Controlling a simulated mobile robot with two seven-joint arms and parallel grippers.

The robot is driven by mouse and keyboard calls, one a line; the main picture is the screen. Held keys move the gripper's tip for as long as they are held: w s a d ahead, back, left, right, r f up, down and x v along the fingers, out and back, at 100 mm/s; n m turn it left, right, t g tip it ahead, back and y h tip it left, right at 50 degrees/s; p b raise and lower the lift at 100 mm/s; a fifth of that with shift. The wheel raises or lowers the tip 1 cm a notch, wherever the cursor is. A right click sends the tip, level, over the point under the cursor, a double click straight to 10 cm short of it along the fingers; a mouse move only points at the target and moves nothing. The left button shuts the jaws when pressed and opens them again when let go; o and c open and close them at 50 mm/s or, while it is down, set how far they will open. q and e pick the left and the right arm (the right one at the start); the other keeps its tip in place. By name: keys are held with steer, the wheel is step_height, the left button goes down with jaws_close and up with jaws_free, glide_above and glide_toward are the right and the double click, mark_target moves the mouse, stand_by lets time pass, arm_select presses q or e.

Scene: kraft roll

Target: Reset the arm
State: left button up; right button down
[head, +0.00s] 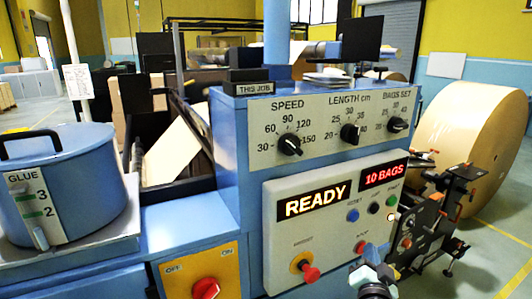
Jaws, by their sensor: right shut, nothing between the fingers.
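My right gripper (373,268) shows at the bottom edge, right of centre, shut and empty. It is in front of the lower right of the grey control panel (283,245), just below the red stop button (360,247); I cannot tell whether it touches the panel. The blue reset button (352,215) is above it, with a black button (376,208) and a green start button (392,200) to the right. One display (314,201) reads READY, another (384,175) reads 10 BAGS. My left gripper is not in view.
A red emergency knob (304,268) sticks out at the panel's lower left. Three black dials (289,145) are above. A blue glue pot (62,185) and red switch (206,288) are left. A black mechanism (430,235) and large kraft roll (470,140) stand right.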

steer(key=a+f+n+g+y+p, duration=0.2)
steer(key=a+f+n+g+y, duration=0.15)
steer(key=f, duration=1.65)
steer(key=s+a+f+n+g+y+p, duration=0.1)
steer(key=s+a+f+g, duration=0.15)
steer(key=s+f, duration=0.4)
steer(key=s+a+f+n+g+y+p, duration=0.1)
steer(key=s+a+f+g+y, duration=0.2)
steer(key=f, duration=0.7)
arm_select(q)
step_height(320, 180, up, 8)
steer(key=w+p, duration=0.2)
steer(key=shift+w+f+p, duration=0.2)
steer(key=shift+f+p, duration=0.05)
steer(key=shift+p, duration=0.15)
arm_select(e)
steer(key=s+a+f+g, duration=0.2)
steer(key=s+f+g, duration=0.1)
steer(key=s, duration=0.6)
steer(key=s+a+f+g+y, duration=0.1)
steer(key=s+a+f+g, duration=0.1)
steer(key=s, duration=0.7)
steer(key=s+a+f+n+g+y, duration=0.1)
steer(key=s+a+f+g, duration=0.2)
steer(key=s, duration=0.5)
step_height(320, 180, down, 2)
steer(key=shift+s+f+g, duration=0.1)
steer(key=shift+s+g, duration=0.3)
steer(key=shift+g, duration=0.2)
